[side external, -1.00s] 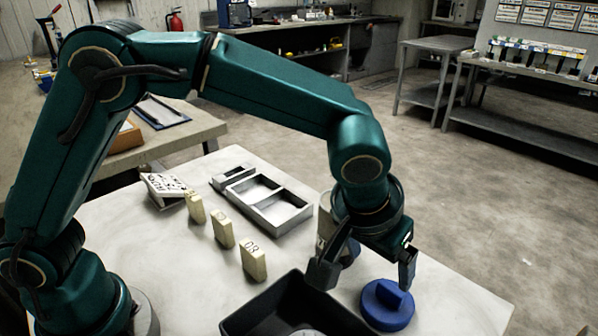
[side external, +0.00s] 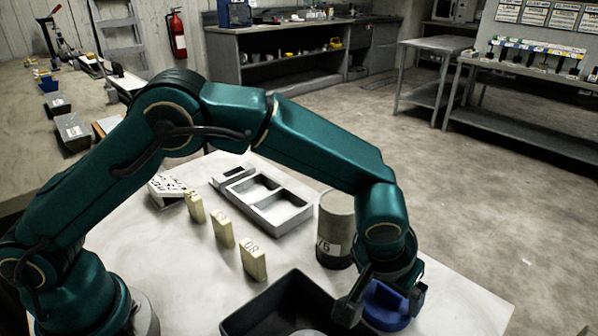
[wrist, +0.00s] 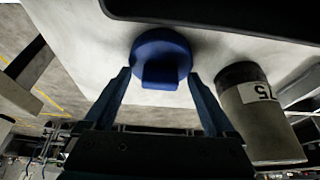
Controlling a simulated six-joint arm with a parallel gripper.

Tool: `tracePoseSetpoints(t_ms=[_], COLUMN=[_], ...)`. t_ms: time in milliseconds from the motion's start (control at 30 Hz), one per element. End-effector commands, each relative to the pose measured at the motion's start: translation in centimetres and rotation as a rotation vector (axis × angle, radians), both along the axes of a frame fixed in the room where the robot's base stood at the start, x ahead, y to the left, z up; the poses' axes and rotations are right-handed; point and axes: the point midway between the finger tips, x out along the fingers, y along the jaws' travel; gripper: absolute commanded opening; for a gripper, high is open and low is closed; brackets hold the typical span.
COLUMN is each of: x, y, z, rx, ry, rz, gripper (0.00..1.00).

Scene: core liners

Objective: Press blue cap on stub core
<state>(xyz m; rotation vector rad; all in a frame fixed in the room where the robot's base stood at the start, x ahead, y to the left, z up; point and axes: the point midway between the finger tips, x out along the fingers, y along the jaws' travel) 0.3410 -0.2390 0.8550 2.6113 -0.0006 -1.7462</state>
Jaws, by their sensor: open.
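A blue cap (side external: 386,305) with a raised grip bar lies on the white table near its front right. It also shows in the wrist view (wrist: 160,52), just beyond my fingertips. My gripper (wrist: 158,85) is open, with one finger on each side of the cap's bar. In the side view my gripper (side external: 383,305) is low over the cap and partly hides it. Whether the fingers touch the cap cannot be told.
A black bin (side external: 262,300) stands at the front, left of the cap. A grey tray (side external: 268,204) with compartments lies farther back. Several cream labelled blocks (side external: 253,260) stand in a row, with a white lettered piece (side external: 166,190) behind them.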

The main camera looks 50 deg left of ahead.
Motion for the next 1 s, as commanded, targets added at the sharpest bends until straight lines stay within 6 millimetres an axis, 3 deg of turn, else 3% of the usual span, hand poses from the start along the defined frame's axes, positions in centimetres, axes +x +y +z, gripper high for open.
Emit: tracePoseSetpoints(t_ms=[133, 333, 533, 1000], x=[0.0, 0.0, 0.0, 0.0], y=[0.0, 0.0, 0.0, 0.0], z=[0.0, 0.0, 0.5, 4.1], rx=[0.000, 0.000, -0.002, -0.001], ry=[0.000, 0.000, -0.003, -0.003], rz=[0.000, 0.000, -0.001, 0.001], gripper=[0.86, 0.10, 0.09, 0.09])
